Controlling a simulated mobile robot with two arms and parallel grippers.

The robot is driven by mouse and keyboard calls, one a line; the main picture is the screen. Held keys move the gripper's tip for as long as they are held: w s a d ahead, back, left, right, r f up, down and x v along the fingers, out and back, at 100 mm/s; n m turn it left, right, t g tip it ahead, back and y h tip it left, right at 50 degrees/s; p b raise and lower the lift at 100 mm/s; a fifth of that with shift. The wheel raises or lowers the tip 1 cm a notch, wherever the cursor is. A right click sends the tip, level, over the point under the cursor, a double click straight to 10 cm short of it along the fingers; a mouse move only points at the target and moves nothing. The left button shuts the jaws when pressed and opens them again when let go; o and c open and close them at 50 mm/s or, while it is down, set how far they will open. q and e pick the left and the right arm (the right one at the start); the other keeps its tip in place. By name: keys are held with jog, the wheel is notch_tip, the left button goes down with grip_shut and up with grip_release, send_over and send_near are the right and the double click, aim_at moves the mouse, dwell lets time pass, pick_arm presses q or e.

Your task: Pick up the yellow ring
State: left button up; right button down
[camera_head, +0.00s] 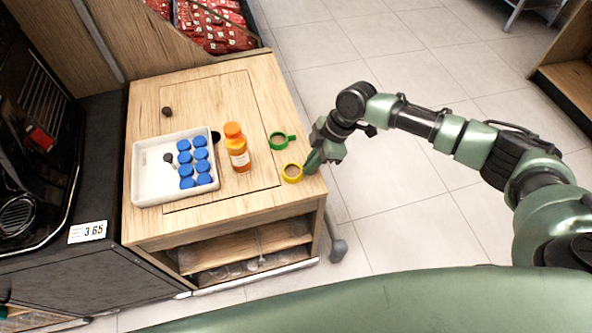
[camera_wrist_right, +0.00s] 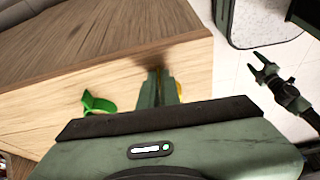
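The yellow ring (camera_head: 292,173) lies at the front right corner of the wooden cabinet top. My right gripper (camera_head: 309,168) is at its right side, fingers pointing down. In the right wrist view, the fingers (camera_wrist_right: 160,88) are close together with a thin strip of yellow between them, and they appear shut on the ring's side. More of the yellow ring (camera_wrist_right: 181,89) shows just right of them, but most is hidden. My left gripper (camera_wrist_right: 262,66) shows small at the right of the wrist view, open and empty.
A green ring with a handle (camera_head: 279,141) lies just behind the yellow one; it shows in the wrist view (camera_wrist_right: 98,103). An orange bottle (camera_head: 237,148) and a white tray (camera_head: 147,184) with blue caps (camera_head: 186,170) stand to the left. The cabinet's right edge is close.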

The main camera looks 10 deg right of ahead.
pick_arm(q)
jog(key=shift+s, duration=0.55)
pick_arm(e)
jog(key=shift+r, duration=0.1)
